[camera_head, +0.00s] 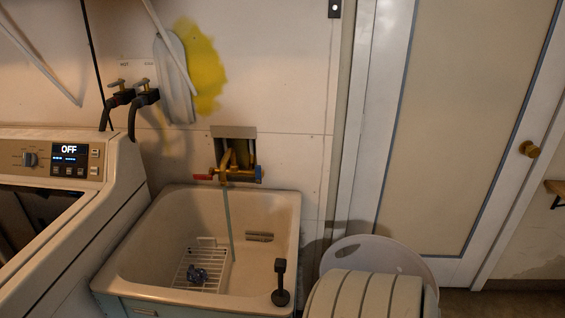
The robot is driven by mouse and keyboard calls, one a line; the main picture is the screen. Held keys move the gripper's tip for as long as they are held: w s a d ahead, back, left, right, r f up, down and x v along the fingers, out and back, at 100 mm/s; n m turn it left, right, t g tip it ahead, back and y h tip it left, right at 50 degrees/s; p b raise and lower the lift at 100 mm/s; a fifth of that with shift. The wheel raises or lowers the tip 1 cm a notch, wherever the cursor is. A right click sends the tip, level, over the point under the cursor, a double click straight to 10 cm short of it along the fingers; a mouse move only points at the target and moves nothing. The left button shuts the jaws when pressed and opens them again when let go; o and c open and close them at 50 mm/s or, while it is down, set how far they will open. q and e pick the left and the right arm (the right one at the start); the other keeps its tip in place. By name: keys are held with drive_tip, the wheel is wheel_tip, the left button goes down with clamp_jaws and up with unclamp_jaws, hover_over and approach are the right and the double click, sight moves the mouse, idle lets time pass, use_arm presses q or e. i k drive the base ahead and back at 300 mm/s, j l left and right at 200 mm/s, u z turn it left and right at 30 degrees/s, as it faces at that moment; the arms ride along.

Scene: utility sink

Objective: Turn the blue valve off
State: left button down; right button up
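The blue valve (259,173) is a small blue handle at the right end of the brass faucet (232,174). The faucet is mounted in a recess in the wall above the sink. A red valve handle (203,177) is at the faucet's left end. A thin stream of water (228,220) runs from the faucet down into the sink (130,268). Neither of my grippers is in view, and nothing touches the blue valve.
A white wire rack (183,270) with a dark blue item (198,276) lies in the sink. A black upright object (281,285) stands on its front right rim. A washer (115,200) is left. A round pale object (385,252) stands right, before a door (460,130).

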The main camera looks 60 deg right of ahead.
sight(259, 175)
drive_tip(key=z, duration=0.4)
drive_tip(key=l+z, duration=0.1)
drive_tip(key=z, duration=0.35)
drive_tip(key=i+z, duration=0.1)
drive_tip(key=z, duration=0.7)
drive_tip(key=i+l+z, duration=0.2)
drive_tip(key=i, duration=0.15)
drive_tip(key=j+z, duration=0.4)
drive_tip(key=z, duration=0.2)
drive_tip(key=k, duration=0.05)
